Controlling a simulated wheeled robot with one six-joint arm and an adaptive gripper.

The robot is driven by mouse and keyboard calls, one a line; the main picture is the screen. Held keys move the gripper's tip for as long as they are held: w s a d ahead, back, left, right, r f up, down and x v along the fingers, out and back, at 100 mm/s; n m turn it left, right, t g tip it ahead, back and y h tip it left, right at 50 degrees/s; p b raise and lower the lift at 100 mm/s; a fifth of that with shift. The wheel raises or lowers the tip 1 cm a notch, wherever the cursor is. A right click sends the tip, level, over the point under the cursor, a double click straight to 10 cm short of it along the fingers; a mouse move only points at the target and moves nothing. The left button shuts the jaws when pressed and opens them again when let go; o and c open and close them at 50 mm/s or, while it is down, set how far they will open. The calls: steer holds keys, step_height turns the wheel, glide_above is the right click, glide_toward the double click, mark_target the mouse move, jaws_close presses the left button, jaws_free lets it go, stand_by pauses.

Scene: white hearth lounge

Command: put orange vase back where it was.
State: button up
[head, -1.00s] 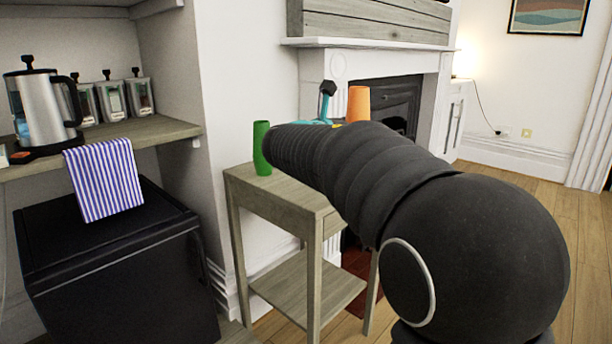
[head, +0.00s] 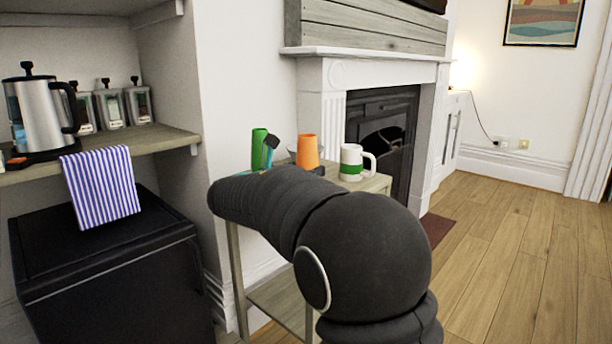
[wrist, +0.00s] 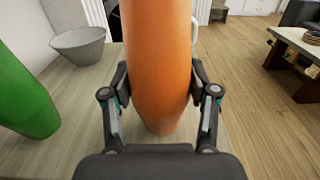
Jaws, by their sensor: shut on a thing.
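The orange vase (head: 307,151) is upright over the small wooden side table (head: 372,184) in the head view. In the wrist view the orange vase (wrist: 158,60) stands between the two fingers of my gripper (wrist: 160,82), which is shut on it. Its lower end is close to the tabletop (wrist: 85,85); I cannot tell whether it touches. In the head view my arm hides the vase's base and most of my gripper (head: 271,147).
A green vase (head: 259,148) stands at the table's left; it also shows in the wrist view (wrist: 24,98). A grey bowl (wrist: 80,46) is behind it. A white mug with a green band (head: 352,163) stands to the right. A fireplace (head: 385,125) is behind.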

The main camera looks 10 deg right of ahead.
steer(key=shift+f, duration=0.35)
steer(key=shift+f, duration=0.15)
steer(key=o, duration=1.4)
steer(key=shift+s+a, duration=0.15)
steer(key=shift+a, duration=0.05)
steer(key=v, duration=1.1)
steer(key=shift+s+a+p, duration=0.15)
steer(key=shift+a+p, duration=0.05)
steer(key=shift+p, duration=0.15)
